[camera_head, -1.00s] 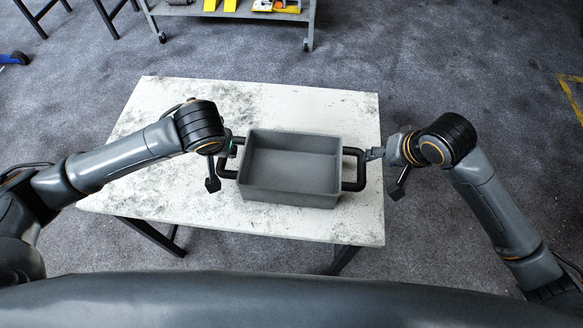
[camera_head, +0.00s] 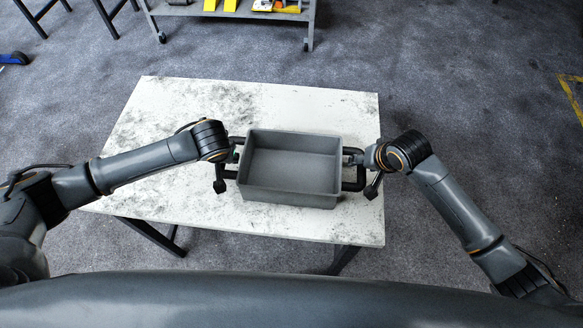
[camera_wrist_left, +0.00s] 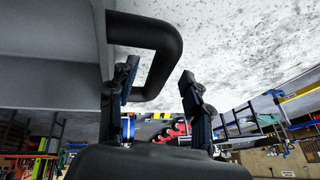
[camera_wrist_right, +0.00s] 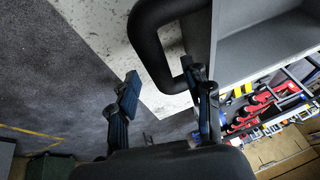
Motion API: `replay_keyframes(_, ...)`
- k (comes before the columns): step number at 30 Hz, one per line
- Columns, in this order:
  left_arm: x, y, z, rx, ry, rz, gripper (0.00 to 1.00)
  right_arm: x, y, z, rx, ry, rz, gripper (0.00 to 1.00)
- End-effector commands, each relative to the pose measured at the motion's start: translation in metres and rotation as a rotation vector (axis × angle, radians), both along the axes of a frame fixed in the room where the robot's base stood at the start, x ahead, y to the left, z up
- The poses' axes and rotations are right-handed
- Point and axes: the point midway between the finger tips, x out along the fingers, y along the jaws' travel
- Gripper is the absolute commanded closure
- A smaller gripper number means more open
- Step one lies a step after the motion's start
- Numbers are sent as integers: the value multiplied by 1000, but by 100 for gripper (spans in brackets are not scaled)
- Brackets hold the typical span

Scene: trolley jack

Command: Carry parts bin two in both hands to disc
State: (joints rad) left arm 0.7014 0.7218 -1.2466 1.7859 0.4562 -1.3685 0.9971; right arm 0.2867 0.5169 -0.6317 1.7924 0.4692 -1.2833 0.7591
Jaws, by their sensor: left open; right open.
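The parts bin, a grey open box (camera_head: 291,193), sits empty and level on the white table (camera_head: 150,185). Black loop handles stick out from both sides. My left gripper (camera_head: 236,154) is at the left handle; in the left wrist view its open fingers (camera_wrist_left: 158,76) stand on either side of the handle's outer bar (camera_wrist_left: 165,65). My right gripper (camera_head: 358,158) is at the right handle (camera_head: 352,186); in the right wrist view its open fingers (camera_wrist_right: 163,82) also straddle the handle bar (camera_wrist_right: 147,45). I cannot make out a disc.
A grey trolley (camera_head: 235,14) with yellow items stands beyond the table's far edge. Yellow floor tape (camera_head: 571,95) lies at the far right. The tabletop left of the bin is bare, and carpet surrounds the table.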

Motion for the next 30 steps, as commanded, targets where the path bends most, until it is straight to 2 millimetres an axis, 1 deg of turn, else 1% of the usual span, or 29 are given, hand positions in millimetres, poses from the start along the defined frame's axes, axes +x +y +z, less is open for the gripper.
replay_keyframes(1, 3, 1, -7, 1, 1, 1, 50, 3, 2, -7, 0, 1, -1, 50)
replay_keyframes(3, 6, 2, -14, 0, 0, 0, 50, 6, 3, -14, 1, 1, 1, 50)
replay_keyframes(6, 9, 3, -20, 0, 0, 0, 50, 9, 4, -20, 1, 1, 1, 50)
replay_keyframes(9, 10, 4, -23, 0, -1, 0, 50, 10, 5, -24, 1, 0, 1, 50)
replay_keyframes(17, 11, 4, -24, -1, -1, -1, 50, 10, 5, -24, 1, 0, 1, 50)
replay_keyframes(18, 11, 4, -24, -1, -1, -1, 55, 10, 5, -24, 1, 0, 1, 54)
replay_keyframes(20, 11, 4, -24, -1, -1, -1, 67, 10, 4, -24, 1, 0, 1, 67)
replay_keyframes(21, 11, 4, -24, -1, -1, -1, 75, 10, 4, -24, 1, 0, 1, 75)
replay_keyframes(23, 11, 4, -24, -1, -1, -1, 87, 10, 4, -24, 1, 0, 1, 87)
replay_keyframes(24, 11, 4, -24, -1, -1, -1, 95, 10, 4, -24, 1, 0, 1, 95)
replay_keyframes(25, 11, 4, -24, -1, -1, -1, 100, 10, 4, -24, 1, 0, 0, 100)
replay_keyframes(30, 11, 4, -24, -1, -1, -1, 100, 10, 4, -24, 1, 0, 0, 100)
